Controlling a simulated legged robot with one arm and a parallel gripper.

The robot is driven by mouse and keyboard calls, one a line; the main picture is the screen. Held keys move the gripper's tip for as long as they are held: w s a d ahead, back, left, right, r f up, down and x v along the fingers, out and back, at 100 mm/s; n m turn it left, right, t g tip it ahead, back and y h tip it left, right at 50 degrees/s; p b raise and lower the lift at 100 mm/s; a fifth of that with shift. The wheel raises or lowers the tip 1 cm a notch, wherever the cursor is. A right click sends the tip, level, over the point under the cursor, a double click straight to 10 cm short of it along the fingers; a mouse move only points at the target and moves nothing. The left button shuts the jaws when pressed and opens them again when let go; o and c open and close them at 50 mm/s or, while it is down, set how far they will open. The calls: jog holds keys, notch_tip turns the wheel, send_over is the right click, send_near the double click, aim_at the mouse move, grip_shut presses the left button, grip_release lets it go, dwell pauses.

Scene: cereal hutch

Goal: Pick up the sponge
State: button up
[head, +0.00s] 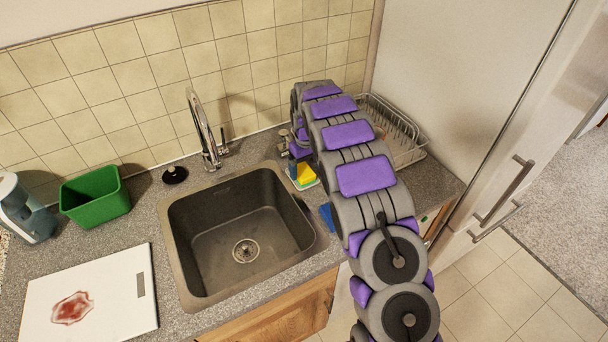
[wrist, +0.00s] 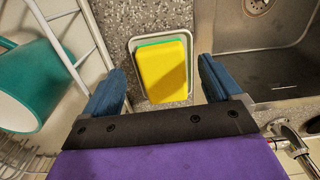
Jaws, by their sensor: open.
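The sponge (head: 306,174) is yellow with a green layer and sits on the counter just right of the sink, partly hidden by my arm in the head view. In the wrist view the sponge (wrist: 162,72) lies in a small white dish (wrist: 134,46), yellow side toward the camera. My gripper (wrist: 162,88) is open, with a blue finger on each side of the sponge in the picture. The fingers look apart from the sponge, and nothing is between them in their grasp. How high the gripper is above the dish is hard to tell.
The sink (head: 240,235) with its tap (head: 205,130) lies beside the sponge. A wire dish rack (head: 405,140) stands behind my arm on the right. A teal cup (wrist: 35,70) shows at the left of the wrist view. A green bin (head: 95,196) and white cutting board (head: 92,296) are farther left.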

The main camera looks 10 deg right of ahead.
aim_at(305, 173)
jog(key=f, duration=0.3)
jog(key=shift+w+a+f+b, duration=0.15)
jog(key=shift+a+f+b, duration=0.1)
jog(key=shift+a+b, duration=0.15)
jog(key=shift+d, duration=0.25)
jog(key=shift+c, duration=0.3)
jog(key=shift+d, duration=0.15)
jog(key=c, duration=0.3)
jog(key=shift+a, duration=0.25)
jog(key=c, duration=0.7)
jog(key=shift+o, duration=0.2)
jog(key=shift+r, duration=0.1)
jog(key=shift+d+r, duration=0.1)
jog(key=shift+r, duration=0.15)
jog(key=s+a+p, duration=0.1)
jog(key=s+a, duration=0.1)
jog(key=a, duration=0.6)
jog(key=s+a+p, duration=0.2)
jog(key=s+a, duration=0.1)
jog(key=a, duration=0.6)
jog(key=shift+s+r+p, duration=0.25)
jog(key=shift+r+p, duration=0.05)
jog(key=shift+r, duration=0.1)
jog(key=shift+a, duration=0.1)
